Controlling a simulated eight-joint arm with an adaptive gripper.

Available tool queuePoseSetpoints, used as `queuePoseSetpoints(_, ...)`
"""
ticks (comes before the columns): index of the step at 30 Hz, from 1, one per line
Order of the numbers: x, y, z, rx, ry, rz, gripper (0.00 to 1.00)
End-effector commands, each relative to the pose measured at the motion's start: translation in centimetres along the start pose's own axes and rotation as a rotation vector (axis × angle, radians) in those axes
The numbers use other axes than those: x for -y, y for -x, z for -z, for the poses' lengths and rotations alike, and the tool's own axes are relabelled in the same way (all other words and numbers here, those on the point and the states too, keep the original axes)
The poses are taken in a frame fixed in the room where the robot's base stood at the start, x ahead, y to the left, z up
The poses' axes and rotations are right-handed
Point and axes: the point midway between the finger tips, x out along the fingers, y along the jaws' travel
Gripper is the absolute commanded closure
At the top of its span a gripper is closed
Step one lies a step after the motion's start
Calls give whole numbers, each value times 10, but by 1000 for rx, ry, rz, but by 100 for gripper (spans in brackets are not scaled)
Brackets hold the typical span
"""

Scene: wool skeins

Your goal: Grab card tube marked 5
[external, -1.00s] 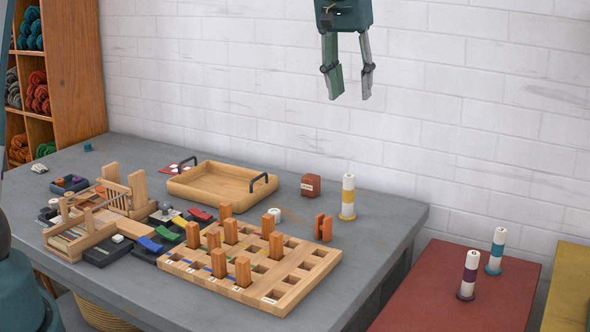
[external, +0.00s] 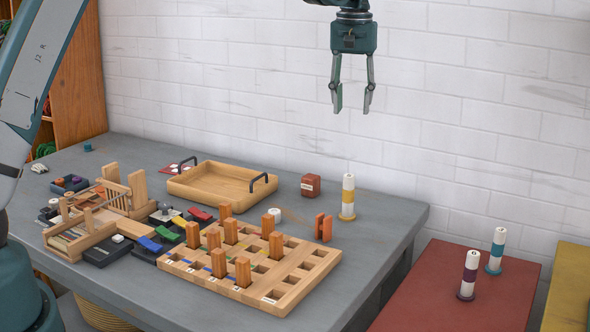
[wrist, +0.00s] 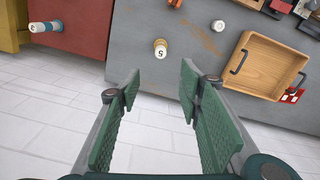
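The card tube marked 5 (wrist: 160,49) shows its white top with the numeral in the wrist view, ahead of my fingertips. In the external view a white tube with yellow bands (external: 348,197), matching it in place, stands upright at the right end of the grey table (external: 395,213). My gripper (external: 353,107) is open and empty, pointing down, well above that tube. In the wrist view, the gap between the fingers (wrist: 160,88) lines up with the tube, with nothing between them.
A reddish-brown box (external: 311,185), a white roll (external: 275,215) and orange blocks (external: 323,228) stand near the tube. A wooden tray (external: 222,184) lies left. Two other banded tubes, purple (external: 468,276) and teal (external: 495,252), stand on the red surface (external: 440,290).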

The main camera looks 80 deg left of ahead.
Motion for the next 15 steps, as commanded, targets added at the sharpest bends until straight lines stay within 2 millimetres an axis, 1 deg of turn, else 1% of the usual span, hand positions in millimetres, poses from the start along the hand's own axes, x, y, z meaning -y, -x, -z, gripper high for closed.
queuePoseSetpoints(1, 0, -11, 0, 0, 0, 0, 64)
queuePoseSetpoints(8, 0, -61, 0, 0, -1, 0, 64)
queuePoseSetpoints(11, 0, -89, -1, 0, -2, 0, 64)
queuePoseSetpoints(12, -1, -103, 0, 0, -2, 0, 64)
queuePoseSetpoints(14, -1, -122, -1, 0, -2, 0, 64)
queuePoseSetpoints(15, -1, -138, 0, 0, -2, 0, 64)
